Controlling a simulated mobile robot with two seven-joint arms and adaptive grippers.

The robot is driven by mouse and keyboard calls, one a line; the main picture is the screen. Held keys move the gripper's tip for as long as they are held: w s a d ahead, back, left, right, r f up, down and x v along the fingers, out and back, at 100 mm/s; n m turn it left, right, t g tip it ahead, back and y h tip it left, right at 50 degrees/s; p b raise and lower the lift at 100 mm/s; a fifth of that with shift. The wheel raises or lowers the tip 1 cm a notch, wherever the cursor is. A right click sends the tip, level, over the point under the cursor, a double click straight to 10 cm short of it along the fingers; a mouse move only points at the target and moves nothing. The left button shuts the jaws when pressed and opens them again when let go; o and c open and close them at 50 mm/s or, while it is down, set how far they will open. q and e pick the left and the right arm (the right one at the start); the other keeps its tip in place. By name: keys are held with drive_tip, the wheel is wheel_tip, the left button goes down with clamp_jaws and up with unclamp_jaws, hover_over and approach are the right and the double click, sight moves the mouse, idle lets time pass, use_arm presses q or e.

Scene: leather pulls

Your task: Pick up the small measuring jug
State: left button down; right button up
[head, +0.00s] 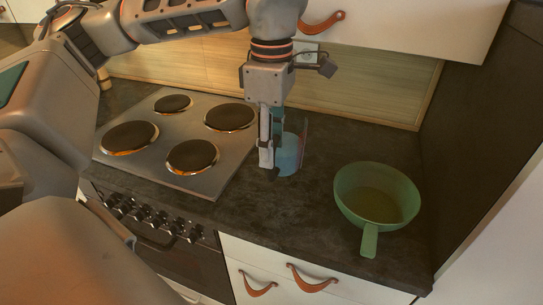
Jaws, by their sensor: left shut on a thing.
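The small measuring jug (289,158) is a bluish, see-through cup with a thin reddish edge on its right side. It is upright at the dark counter, just right of the cooktop. I cannot tell whether its base touches the counter. My left gripper (272,168) reaches down from above and is shut on the jug's left side. The fingers hide part of the jug. My right gripper is not in view.
A green pan (376,196) with its handle toward the front sits on the counter (315,212) at right. A cooktop (165,138) with several burners lies at left. A wooden backsplash (375,90) stands behind, with a white cupboard (420,25) above.

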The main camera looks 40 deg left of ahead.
use_arm(q)
wheel_tip(320, 180, up, 11)
drive_tip(key=p, duration=0.1)
idle(0.7)
drive_tip(key=shift+r, duration=0.15)
idle(0.8)
